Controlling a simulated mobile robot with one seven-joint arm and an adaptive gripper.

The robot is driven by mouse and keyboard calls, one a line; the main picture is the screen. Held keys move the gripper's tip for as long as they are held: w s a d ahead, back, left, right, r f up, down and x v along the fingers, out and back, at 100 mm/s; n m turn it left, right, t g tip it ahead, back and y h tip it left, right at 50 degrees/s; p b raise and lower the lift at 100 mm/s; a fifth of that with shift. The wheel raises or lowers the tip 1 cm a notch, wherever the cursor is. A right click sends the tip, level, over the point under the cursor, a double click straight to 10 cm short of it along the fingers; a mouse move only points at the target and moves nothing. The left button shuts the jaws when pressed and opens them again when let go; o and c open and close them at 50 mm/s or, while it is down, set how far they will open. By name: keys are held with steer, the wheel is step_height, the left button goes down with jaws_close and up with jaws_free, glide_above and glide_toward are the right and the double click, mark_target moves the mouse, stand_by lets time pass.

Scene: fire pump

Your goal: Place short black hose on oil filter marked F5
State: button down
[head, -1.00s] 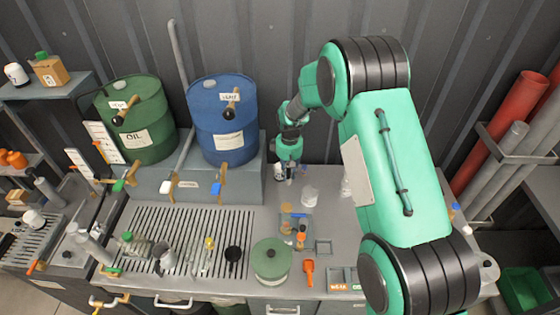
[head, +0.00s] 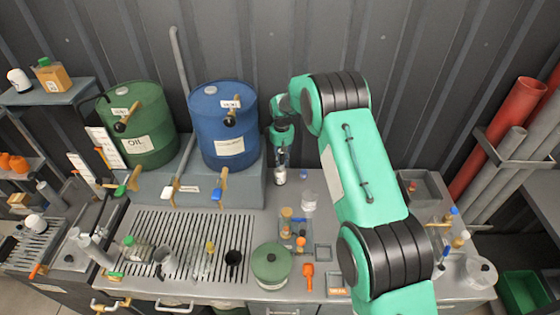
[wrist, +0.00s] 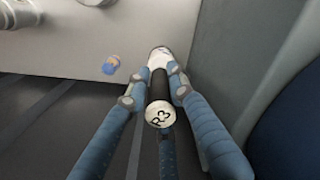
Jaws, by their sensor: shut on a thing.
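My gripper (head: 281,160) is above the back of the workbench, in front of the blue drum's right side. In the wrist view, my gripper (wrist: 154,92) is shut on a slim cylinder (wrist: 160,116) with a black middle and a white round end marked R3. The cylinder's far end is pale, beyond the fingertips. In the head view, a small pale grey and white object (head: 280,178) shows just below the fingers; I cannot tell whether it is held or standing. I cannot make out a short black hose for certain, and no F5 mark is readable.
A blue drum (head: 222,130) and a green drum (head: 137,125) stand on a raised base at the left. A blue-capped item (head: 303,174) is right of my gripper, with a clear container (head: 309,203) in front. A green round pot (head: 271,264) and a slatted grate (head: 170,235) are nearer.

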steer(key=shift+w+a+f, duration=0.1)
steer(key=shift+w+a, duration=0.1)
steer(key=shift+w, duration=0.55)
steer(key=shift+w+a, duration=0.15)
steer(key=shift+w, duration=0.6)
steer(key=shift+f+p, duration=0.6)
steer(key=shift+f, duration=1.2)
steer(key=shift+f, duration=0.1)
steer(key=c, duration=1.5)
jaws_free()
step_height(320, 180, up, 12)
steer(key=shift+r+b, duration=0.1)
steer(key=shift+b, duration=0.85)
